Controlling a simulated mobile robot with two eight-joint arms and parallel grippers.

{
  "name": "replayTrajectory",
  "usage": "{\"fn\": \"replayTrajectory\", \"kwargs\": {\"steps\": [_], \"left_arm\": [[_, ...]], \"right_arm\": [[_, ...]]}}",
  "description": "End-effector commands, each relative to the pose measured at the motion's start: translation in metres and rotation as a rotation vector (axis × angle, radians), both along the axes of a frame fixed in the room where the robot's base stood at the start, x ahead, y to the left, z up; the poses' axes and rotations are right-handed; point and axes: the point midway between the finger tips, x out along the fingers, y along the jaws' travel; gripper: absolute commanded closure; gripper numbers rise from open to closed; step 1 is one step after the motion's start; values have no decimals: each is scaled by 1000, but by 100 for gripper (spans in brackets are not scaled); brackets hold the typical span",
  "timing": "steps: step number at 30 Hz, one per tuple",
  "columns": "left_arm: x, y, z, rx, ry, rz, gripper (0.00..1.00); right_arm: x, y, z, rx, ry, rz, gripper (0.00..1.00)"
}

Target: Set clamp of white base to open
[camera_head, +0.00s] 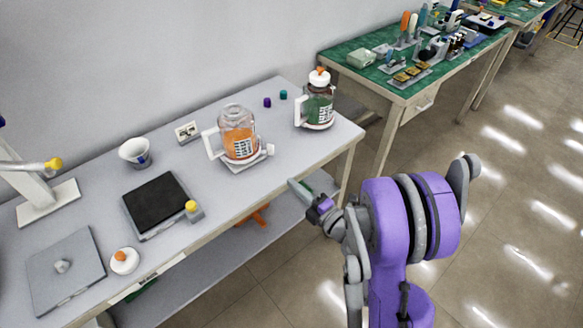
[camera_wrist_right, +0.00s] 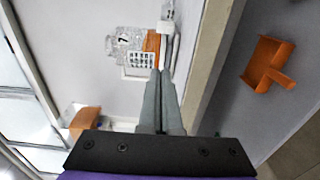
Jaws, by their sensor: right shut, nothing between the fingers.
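A clear canister (camera_head: 238,130) with orange contents and a white handle stands on a white base (camera_head: 246,164) near the table's front edge. A small white clamp part (camera_head: 268,150) sticks out at the base's right; its setting is too small to tell. In the right wrist view the canister (camera_wrist_right: 130,42) lies beyond the fingertips, with a white part of the base (camera_wrist_right: 166,28) beside it. My right gripper (camera_head: 292,184) is shut and empty, in front of the table edge, to the right of and apart from the base. My left gripper is out of view.
A black-topped scale (camera_head: 156,204), a white cup (camera_head: 134,153) and a white lid with an orange knob (camera_head: 124,261) are to the left. An orange object (camera_head: 254,216) lies on the lower shelf.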

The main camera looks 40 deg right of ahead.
Motion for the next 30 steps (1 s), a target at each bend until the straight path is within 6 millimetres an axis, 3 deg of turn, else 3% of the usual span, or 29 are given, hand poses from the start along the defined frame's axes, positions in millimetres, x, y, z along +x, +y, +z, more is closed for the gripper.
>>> {"fn": "replayTrajectory", "kwargs": {"steps": [14,15,21,30], "left_arm": [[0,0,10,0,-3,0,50],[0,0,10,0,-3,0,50],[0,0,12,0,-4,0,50],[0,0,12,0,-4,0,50]], "right_arm": [[94,10,0,1,-1,1,100],[100,4,0,0,0,-4,100],[118,-12,0,0,-1,-3,100],[123,-17,0,0,-1,-3,100]]}}
